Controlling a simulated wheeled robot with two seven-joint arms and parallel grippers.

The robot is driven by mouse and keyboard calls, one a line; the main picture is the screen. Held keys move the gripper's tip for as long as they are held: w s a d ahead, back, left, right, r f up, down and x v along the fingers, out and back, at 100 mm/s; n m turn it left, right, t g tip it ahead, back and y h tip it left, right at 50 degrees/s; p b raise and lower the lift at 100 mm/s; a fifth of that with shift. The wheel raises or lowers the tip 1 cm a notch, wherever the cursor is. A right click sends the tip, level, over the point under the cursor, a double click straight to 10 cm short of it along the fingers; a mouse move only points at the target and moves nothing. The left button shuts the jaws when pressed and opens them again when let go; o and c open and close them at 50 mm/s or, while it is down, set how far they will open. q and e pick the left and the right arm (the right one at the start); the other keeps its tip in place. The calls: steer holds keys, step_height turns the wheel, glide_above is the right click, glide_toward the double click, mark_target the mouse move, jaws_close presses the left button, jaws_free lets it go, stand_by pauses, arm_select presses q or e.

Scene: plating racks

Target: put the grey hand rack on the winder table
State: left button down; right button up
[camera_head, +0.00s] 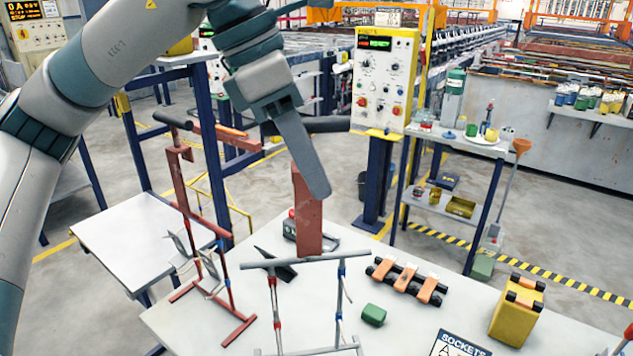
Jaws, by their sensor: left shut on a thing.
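The grey hand rack (318,259) stands upright in the middle foreground. It has a grey crossbar, thin legs with red and blue fittings, a red-brown stem and a dark cylindrical handle. My left gripper (307,150) comes in from the upper left and is shut on the handle; its finger hides part of the handle and the stem top. The rack's foot lies at the bottom edge, over the white table (420,262); I cannot tell whether it touches. The picture does not show which table is the winder table. My right gripper is not in view.
A red rack (209,222) stands close at the left on the table. Orange-and-black parts (405,279), a green block (373,315), a yellow block (517,310) and a SOCKETS sign (460,345) lie right. Another white table (130,235) at left looks mostly bare.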

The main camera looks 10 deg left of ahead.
arm_select(q)
steer(key=shift+w+d+f, duration=0.3)
steer(key=shift+w, duration=0.2)
steer(key=shift+s, duration=0.1)
step_height(320, 180, down, 4)
steer(key=shift+r+p, duration=0.1)
steer(key=shift+p, duration=0.85)
steer(key=shift+f, duration=0.25)
steer(key=c, duration=1.4)
jaws_free()
